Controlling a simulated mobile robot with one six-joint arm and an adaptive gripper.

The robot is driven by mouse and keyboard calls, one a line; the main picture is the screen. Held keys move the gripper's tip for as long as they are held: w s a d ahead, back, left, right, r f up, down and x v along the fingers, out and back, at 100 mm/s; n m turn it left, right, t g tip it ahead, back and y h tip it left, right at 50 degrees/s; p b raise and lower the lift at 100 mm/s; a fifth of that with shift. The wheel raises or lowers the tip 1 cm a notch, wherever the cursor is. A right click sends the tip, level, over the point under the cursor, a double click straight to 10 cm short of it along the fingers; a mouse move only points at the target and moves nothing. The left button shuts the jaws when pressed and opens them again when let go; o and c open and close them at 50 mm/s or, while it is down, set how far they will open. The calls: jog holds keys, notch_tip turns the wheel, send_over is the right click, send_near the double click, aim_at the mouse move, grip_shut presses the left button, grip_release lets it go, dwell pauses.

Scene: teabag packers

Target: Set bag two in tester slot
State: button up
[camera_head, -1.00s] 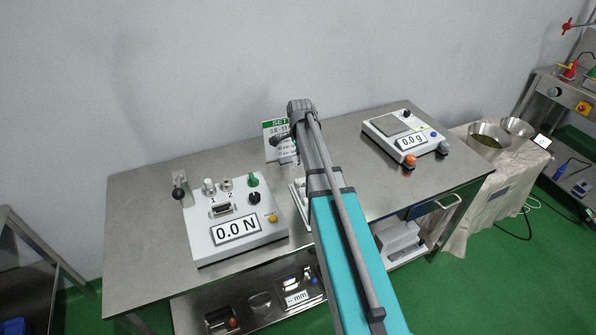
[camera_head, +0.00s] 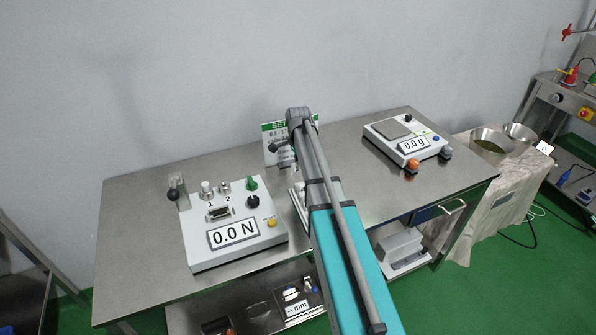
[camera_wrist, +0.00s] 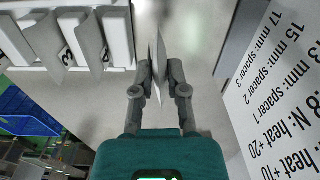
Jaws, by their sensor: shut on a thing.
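In the wrist view my gripper (camera_wrist: 157,85) is shut on a thin white bag (camera_wrist: 158,52), seen nearly edge-on and standing up between the fingers. Its number does not show. The tester (camera_head: 235,252) is a white box at the left of the table in the head view, with a slot (camera_head: 219,214) on its top and a display reading 0.0 N. My arm reaches over the middle of the table, right of the tester, and hides the gripper and bag there.
A white rack (camera_wrist: 122,38) with several upright bags, one marked 3, is left of my gripper in the wrist view. A printed sign (camera_wrist: 285,90) stands close on the right. A scale (camera_head: 405,140) sits at the table's right. Bare table (camera_head: 140,230) lies left of the tester.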

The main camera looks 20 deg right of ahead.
jog(key=shift+w+d+f+b, duration=0.1)
jog(key=shift+w+f+b, duration=0.35)
jog(key=shift+f, duration=0.2)
jog(key=shift+s+f+b, duration=0.1)
jog(key=shift+f+b, duration=1.25)
jog(key=shift+b, duration=0.1)
jog(key=shift+f, duration=0.15)
jog(key=o, duration=0.7)
jog(key=shift+r, duration=0.2)
notch_tip(320, 180, up, 12)
jog(key=p, duration=1.2)
